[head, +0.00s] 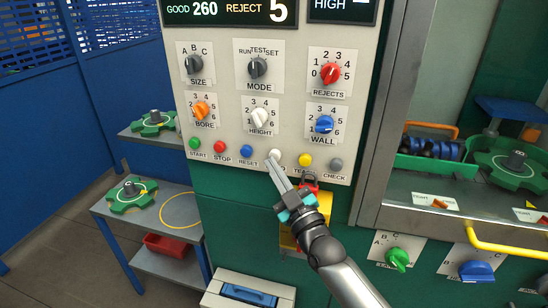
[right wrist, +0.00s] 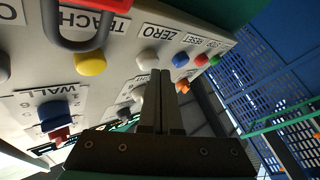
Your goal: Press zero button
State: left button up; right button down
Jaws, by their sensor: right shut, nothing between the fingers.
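The white zero button (head: 277,156) sits in the bottom row of the pale control panel (head: 228,122), between the blue reset and yellow teach buttons. Its label is mostly hidden by my gripper in the head view. The right wrist view shows the white button (right wrist: 148,59) beside the upside-down label ZERO (right wrist: 167,38). My right gripper (head: 272,163) is shut and empty, its tips close at the button's lower edge. In the right wrist view the shut fingertips (right wrist: 160,74) lie just below and right of the button. Contact cannot be told. My left gripper is not in view.
The blue reset button (head: 246,152) and yellow teach button (head: 305,159) flank the white one. A red padlock (head: 309,183) hangs below teach. Several knobs, such as the white height knob (head: 259,116), are above. A metal frame (head: 372,180) stands to the right.

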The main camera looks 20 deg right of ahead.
jog(key=shift+w+d, duration=0.3)
jog(key=shift+w, duration=0.1)
dwell(0.6)
jog(key=shift+s, duration=0.1)
jog(key=shift+s+a+p, duration=0.45)
jog(key=shift+s+a, duration=0.1)
jog(key=shift+s, duration=0.1)
jog(key=s+a+p, duration=0.2)
jog(key=s+p, duration=0.1)
jog(key=s, duration=0.1)
jog(key=shift+s+a, duration=0.1)
jog(key=shift+a, duration=0.3)
dwell(0.8)
